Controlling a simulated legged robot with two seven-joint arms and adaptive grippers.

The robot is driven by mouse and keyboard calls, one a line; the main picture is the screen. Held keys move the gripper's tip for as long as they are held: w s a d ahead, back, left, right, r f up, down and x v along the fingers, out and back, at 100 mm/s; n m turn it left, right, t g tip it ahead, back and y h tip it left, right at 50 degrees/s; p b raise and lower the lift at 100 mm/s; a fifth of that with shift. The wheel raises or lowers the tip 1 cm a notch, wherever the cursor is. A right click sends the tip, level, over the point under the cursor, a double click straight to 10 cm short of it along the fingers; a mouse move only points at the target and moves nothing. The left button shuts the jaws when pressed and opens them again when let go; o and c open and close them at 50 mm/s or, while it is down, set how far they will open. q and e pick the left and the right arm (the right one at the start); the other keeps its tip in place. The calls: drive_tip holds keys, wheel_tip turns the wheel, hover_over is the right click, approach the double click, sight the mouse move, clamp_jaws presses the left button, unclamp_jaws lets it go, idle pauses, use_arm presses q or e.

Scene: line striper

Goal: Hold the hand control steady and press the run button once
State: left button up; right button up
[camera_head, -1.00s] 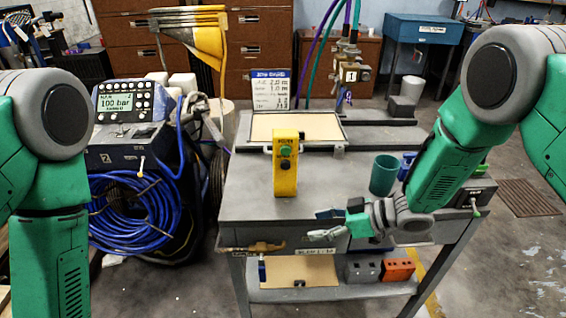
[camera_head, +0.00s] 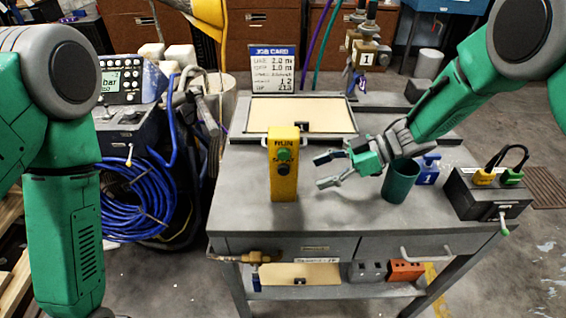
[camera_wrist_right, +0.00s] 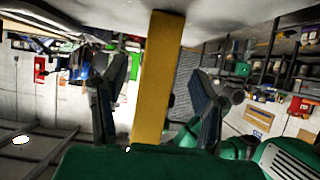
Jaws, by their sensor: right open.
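The yellow hand control (camera_head: 284,185) stands upright on the grey cart top (camera_head: 240,205). Its front has a green button (camera_head: 284,154) under the word RUN and a dark button (camera_head: 283,169) below it. My right gripper (camera_head: 318,172) is open and empty, just right of the hand control, with its fingers pointing at it and a small gap between. In the right wrist view the yellow body (camera_wrist_right: 157,85) shows between the two spread fingers (camera_wrist_right: 160,95). My left arm hangs at the left of the head view; its gripper is out of the frame.
A green cup (camera_head: 399,182) stands close under my right wrist. A blue block (camera_head: 428,170) and a dark box with yellow and green plugs (camera_head: 487,195) are to its right. A tan board (camera_head: 300,114) and job card (camera_head: 274,75) are behind. Cart top left of the control is clear.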

sight(288, 185)
drive_tip(key=b+x, duration=0.3)
drive_tip(key=x, duration=0.4)
drive_tip(key=shift+a+f, duration=0.25)
drive_tip(key=shift+a, duration=0.05)
drive_tip(key=shift+b+x, duration=0.3)
drive_tip(key=shift+x, duration=0.5)
use_arm(q)
wheel_tip(288, 185, down, 4)
drive_tip(key=shift+r, duration=0.15)
drive_tip(key=shift+d, duration=0.1)
use_arm(e)
drive_tip(key=shift+r, duration=0.1)
drive_tip(key=c, duration=1)
use_arm(q)
drive_tip(key=shift+c, duration=1.3)
use_arm(e)
drive_tip(key=shift+c, duration=0.7)
use_arm(q)
clamp_jaws()
